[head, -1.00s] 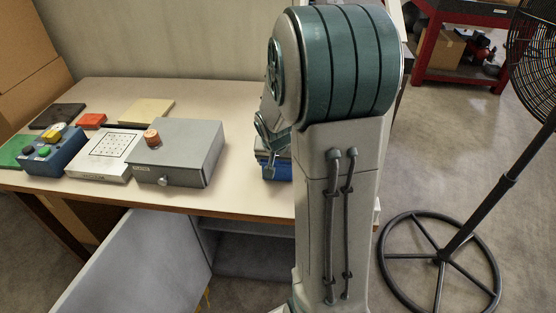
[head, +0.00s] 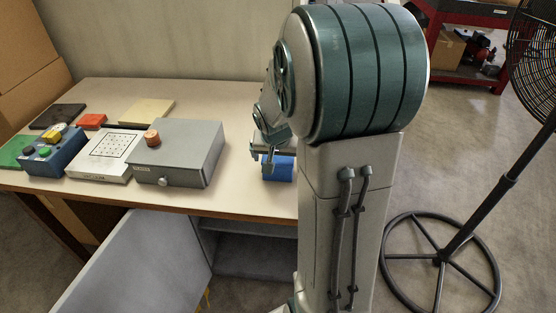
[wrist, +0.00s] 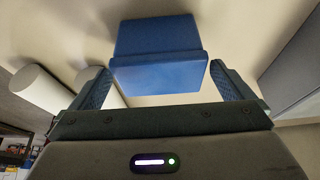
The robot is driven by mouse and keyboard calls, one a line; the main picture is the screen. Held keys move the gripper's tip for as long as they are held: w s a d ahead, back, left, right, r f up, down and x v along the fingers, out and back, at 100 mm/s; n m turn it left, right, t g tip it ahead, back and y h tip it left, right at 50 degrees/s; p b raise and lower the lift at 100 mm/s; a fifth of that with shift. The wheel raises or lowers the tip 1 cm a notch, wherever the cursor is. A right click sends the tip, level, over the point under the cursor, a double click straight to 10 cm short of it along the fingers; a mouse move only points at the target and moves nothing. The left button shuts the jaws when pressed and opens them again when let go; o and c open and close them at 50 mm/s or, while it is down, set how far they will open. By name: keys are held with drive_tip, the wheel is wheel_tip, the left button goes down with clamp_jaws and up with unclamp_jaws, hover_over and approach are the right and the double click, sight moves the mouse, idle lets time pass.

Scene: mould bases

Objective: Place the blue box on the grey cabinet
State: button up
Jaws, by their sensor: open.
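The blue box (head: 281,169) sits on the table, partly hidden by my gripper and arm. In the wrist view the blue box (wrist: 158,75) lies ahead of and between the two fingers, with gaps showing at both sides. My gripper (wrist: 160,82) is open and holds nothing. In the head view my gripper (head: 270,160) is at the box, with a finger in front of its left part. The grey cabinet (head: 190,147), a low box with a round front knob, stands to the left on the table. A small orange-brown cylinder (head: 152,138) is on its top, near the left edge.
Left of the cabinet are a white box with a grid (head: 108,150), a blue button box (head: 52,155) and several flat plates. The table (head: 240,190) is bare between cabinet and blue box. A grey door (head: 140,265) hangs open below. A fan stand (head: 440,258) is at right.

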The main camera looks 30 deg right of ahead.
drive_tip(key=v, duration=0.9)
drive_tip(key=s+a+n+y, duration=0.2)
drive_tip(key=s+a+n, duration=0.4)
drive_tip(key=s+a, duration=0.6)
drive_tip(key=s, duration=0.3)
drive_tip(key=shift+s+n+g+y, duration=0.25)
drive_tip(key=shift+n+g+y, duration=0.05)
drive_tip(key=shift+n+g, duration=0.1)
drive_tip(key=shift+f, duration=0.1)
